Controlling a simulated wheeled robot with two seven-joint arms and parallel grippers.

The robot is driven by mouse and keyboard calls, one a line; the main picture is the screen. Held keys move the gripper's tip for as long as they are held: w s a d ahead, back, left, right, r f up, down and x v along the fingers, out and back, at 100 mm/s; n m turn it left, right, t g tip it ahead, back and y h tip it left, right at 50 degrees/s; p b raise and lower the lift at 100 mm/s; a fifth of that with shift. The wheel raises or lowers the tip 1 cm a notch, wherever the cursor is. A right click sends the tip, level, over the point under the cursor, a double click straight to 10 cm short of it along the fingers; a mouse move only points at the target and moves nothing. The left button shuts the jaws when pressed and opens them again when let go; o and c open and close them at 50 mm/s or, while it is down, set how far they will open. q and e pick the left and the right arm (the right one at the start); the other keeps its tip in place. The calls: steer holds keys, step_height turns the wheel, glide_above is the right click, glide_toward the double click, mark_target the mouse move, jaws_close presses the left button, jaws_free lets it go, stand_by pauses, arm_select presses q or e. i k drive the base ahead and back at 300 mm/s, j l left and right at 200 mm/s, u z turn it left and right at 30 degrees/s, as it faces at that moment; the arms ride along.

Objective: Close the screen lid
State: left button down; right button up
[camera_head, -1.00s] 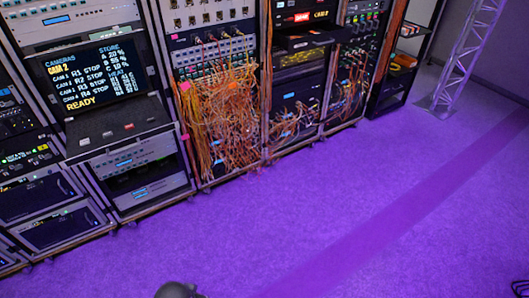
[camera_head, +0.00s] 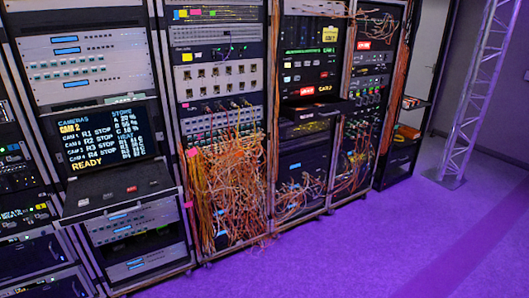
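The screen (camera_head: 107,146) stands open in the left rack and faces me. It shows a camera list with the words CAM 2, several STOP lines and READY. Its dark base (camera_head: 119,191) juts out below it like a shelf, with a few small buttons on top. The screen leans back from the rear of this base. Neither of my grippers is in the head view, so I cannot see whether they are open or shut.
Equipment racks stand in a row from the left to the middle. Orange cables (camera_head: 229,185) hang tangled from the second rack. An open shelf unit (camera_head: 401,152) and a metal truss (camera_head: 482,95) stand at the right. The purple floor (camera_head: 330,255) in front is clear.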

mark_target(91, 138)
steer(key=i+j+u, duration=0.15)
steer(key=u, duration=0.9)
